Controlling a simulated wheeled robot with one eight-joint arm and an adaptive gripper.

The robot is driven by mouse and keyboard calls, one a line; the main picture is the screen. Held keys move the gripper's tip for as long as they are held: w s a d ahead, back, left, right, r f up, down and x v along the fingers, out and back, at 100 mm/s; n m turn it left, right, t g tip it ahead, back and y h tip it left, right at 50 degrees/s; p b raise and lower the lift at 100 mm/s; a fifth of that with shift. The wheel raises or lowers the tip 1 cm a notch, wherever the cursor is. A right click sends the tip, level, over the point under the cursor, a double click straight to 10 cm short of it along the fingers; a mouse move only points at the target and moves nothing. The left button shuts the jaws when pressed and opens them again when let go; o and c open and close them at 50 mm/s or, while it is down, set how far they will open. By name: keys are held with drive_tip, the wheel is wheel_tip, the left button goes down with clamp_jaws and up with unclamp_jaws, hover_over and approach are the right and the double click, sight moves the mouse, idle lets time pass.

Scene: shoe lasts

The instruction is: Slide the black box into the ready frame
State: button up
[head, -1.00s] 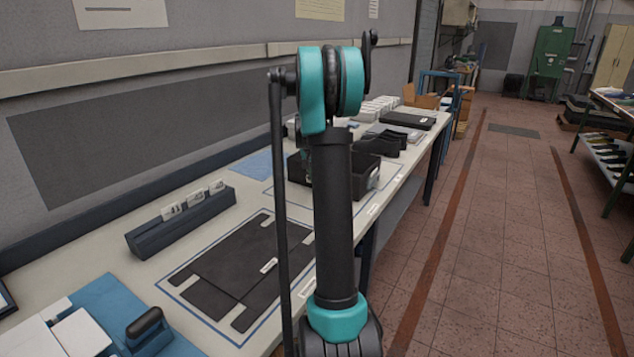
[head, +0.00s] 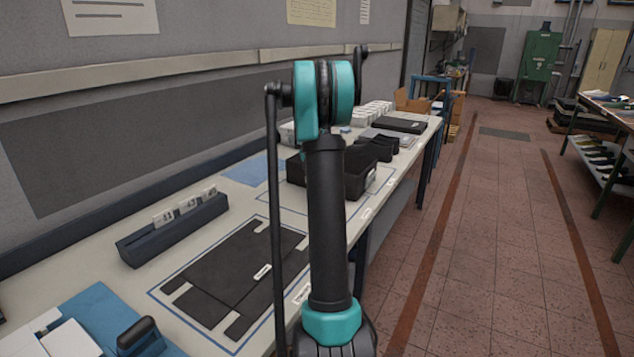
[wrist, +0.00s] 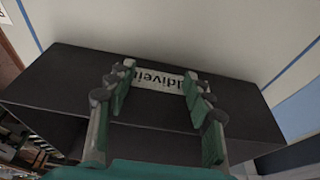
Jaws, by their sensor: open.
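The black box (head: 361,190) stands on the long table in the head view, partly hidden behind my arm. In the wrist view the dark box (wrist: 55,85) fills the middle and bears a white label (wrist: 158,77) with dark letters. My gripper (wrist: 160,72) is open, its fingers either side of the label; I cannot tell whether they touch the box. The head view does not show my fingers. Blue outlines mark the table: one surrounds a flat black cut-out (head: 225,285), another runs near the box. Their small tags are unreadable, so I cannot tell which is the ready frame.
A dark rack (head: 170,228) with white number cards stands near the wall. A blue mat (head: 95,310) with white pieces and a black-handled tool lies at near left. Black shapes (head: 375,146) stand beyond the box.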

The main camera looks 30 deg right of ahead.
drive_tip(key=shift+d, duration=0.15)
drive_tip(key=shift+w+d, duration=1.1)
drive_tip(key=shift+d, duration=0.55)
drive_tip(key=shift+w+d, duration=1.15)
drive_tip(key=shift+d, duration=0.5)
drive_tip(key=shift+w+d, duration=1.1)
drive_tip(key=shift+d, duration=0.55)
drive_tip(key=shift+s+a+f+v, duration=0.1)
drive_tip(key=shift+a+v, duration=0.1)
drive_tip(key=shift+v, duration=0.75)
drive_tip(key=shift+s+a+f+v, duration=0.1)
drive_tip(key=shift+s+a+v, duration=0.1)
drive_tip(key=shift+v, duration=0.75)
drive_tip(key=shift+s+a+v, duration=0.1)
drive_tip(key=shift+a+v, duration=0.05)
drive_tip(key=shift+v, duration=0.8)
